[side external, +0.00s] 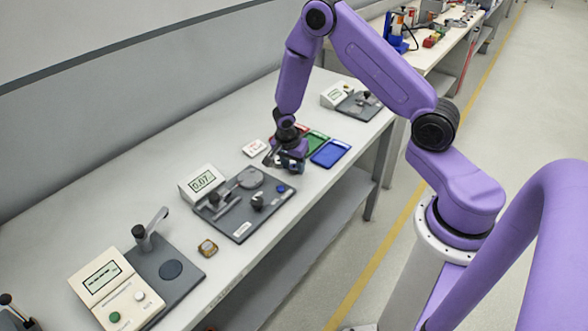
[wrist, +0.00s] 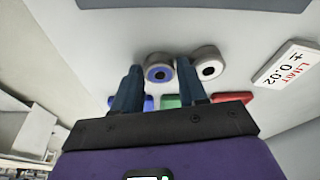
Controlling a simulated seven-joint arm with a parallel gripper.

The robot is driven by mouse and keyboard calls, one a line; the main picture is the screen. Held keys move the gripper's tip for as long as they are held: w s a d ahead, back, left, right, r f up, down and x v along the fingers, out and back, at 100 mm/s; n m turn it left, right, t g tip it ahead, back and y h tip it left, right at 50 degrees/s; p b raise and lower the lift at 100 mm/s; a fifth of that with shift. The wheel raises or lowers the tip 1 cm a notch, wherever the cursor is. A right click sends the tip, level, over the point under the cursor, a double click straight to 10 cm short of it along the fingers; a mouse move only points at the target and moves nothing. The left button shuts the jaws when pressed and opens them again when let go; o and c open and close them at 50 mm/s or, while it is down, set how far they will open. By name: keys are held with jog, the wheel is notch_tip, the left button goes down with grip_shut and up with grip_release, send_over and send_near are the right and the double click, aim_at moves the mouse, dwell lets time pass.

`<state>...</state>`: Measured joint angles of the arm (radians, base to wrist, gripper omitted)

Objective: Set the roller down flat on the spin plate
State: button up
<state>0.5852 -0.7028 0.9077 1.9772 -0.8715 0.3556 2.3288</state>
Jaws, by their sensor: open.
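In the wrist view two short round rollers lie on the bench by my fingers: one with a blue centre (wrist: 159,74) and a pale one with a dark centre (wrist: 208,69). My gripper (wrist: 159,65) is open, its fingers on either side of the blue-centred roller, with the right finger between the two. I cannot tell whether they touch. In the side view my gripper (side external: 287,164) is low over the bench and mostly hides the rollers. A round grey plate (side external: 250,178), probably the spin plate, sits on a dark base left of my gripper.
A readout box showing 0.07 (side external: 203,183) stands beside the dark base. Blue (side external: 331,153), green (side external: 316,141) and red trays lie right of my gripper. A LIMIT card (side external: 255,147) lies behind it. Another instrument (side external: 104,284) and a small brass-coloured piece (side external: 208,248) are nearer the camera.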

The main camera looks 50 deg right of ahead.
jog(key=c, duration=0.7)
grip_shut()
jog(key=shift+r, duration=0.15)
